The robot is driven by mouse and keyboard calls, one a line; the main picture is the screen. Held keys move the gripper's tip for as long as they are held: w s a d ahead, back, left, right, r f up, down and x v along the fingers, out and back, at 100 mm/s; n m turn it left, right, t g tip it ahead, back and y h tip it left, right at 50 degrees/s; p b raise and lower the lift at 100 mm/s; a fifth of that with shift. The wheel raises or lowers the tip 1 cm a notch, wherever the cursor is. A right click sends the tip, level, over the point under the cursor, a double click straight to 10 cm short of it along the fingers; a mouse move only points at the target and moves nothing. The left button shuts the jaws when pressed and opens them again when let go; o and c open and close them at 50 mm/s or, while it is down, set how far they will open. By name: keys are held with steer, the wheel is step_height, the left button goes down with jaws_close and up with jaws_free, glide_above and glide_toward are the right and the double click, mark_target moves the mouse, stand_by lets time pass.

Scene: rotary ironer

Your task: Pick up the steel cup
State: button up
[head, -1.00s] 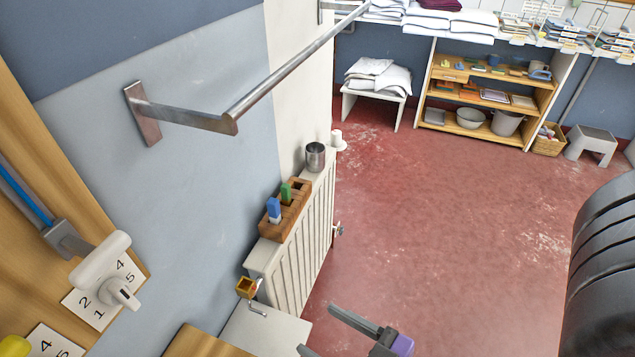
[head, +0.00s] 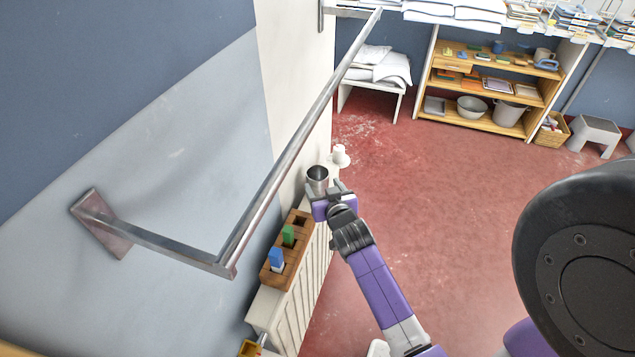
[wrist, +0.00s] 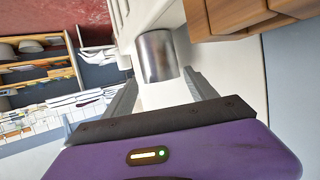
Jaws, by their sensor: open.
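The steel cup (head: 317,176) stands upright on top of the white radiator (head: 283,312) along the wall. It also shows in the wrist view (wrist: 157,57), straight ahead of my gripper. My gripper (head: 330,188) is open at the cup's near right side in the head view. In the wrist view its two fingers (wrist: 160,78) point at the cup, one toward each side, with the cup at or just beyond the fingertips. I cannot tell whether a finger touches it. Part of the cup's lower side is hidden by the gripper in the head view.
A wooden block (head: 284,262) with a blue and a green piece sits on the radiator near the cup. A white knob (head: 340,155) is just beyond. A steel rail (head: 290,150) runs from the wall above. Red floor (head: 440,210) to the right is clear.

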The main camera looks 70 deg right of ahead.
mark_target(315, 173)
steer(key=shift+p+x, duration=0.45)
steer(key=shift+x, duration=3.05)
steer(key=shift+c, duration=0.5)
steer(key=c, duration=1)
steer(key=shift+o, duration=0.2)
